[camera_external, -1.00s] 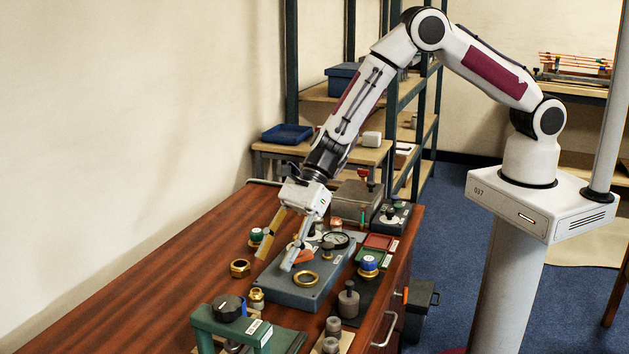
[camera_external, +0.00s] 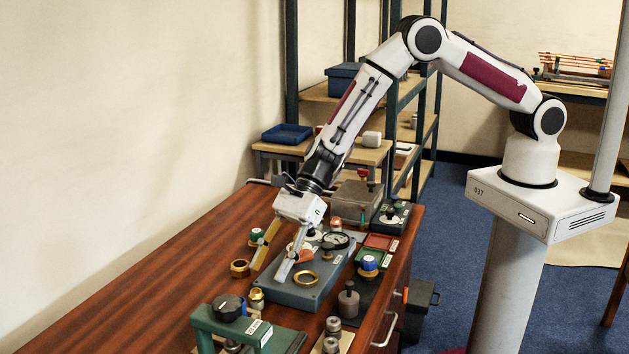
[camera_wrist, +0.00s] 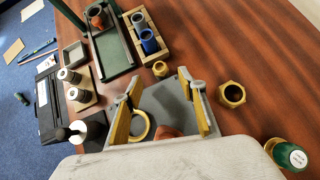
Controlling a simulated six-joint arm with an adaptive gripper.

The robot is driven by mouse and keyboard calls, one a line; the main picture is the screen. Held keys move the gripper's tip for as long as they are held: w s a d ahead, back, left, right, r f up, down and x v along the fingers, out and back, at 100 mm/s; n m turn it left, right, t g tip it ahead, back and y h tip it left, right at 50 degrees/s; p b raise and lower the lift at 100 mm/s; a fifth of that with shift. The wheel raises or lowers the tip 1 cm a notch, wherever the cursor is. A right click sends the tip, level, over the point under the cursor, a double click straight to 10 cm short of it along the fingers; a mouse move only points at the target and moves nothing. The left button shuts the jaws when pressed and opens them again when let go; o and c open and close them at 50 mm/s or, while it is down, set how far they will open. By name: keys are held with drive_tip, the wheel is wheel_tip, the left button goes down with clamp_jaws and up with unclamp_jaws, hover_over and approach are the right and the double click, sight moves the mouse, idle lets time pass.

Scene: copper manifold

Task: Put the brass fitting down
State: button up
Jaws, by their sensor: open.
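A hexagonal brass fitting (camera_external: 240,268) lies on the brown tabletop left of the grey plate (camera_external: 300,297); it also shows in the wrist view (camera_wrist: 233,94), right of my fingers and apart from them. A smaller brass fitting (camera_external: 256,298) stands by the plate's near left corner and shows beyond my fingertips (camera_wrist: 160,69). A brass ring (camera_external: 306,279) lies on the plate. My gripper (camera_external: 267,275) is open over the plate's left side, fingers pointing down, with nothing held between them (camera_wrist: 159,80). The frames do not show which brass piece the task means.
The tabletop to the left is clear.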

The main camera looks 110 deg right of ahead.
sight(256, 290)
drive_tip(key=shift+x, duration=2.6)
drive_tip(key=shift+w+a+r, duration=0.1)
drive_tip(key=shift+w+r, duration=0.05)
drive_tip(key=shift+r, duration=0.05)
clamp_jaws()
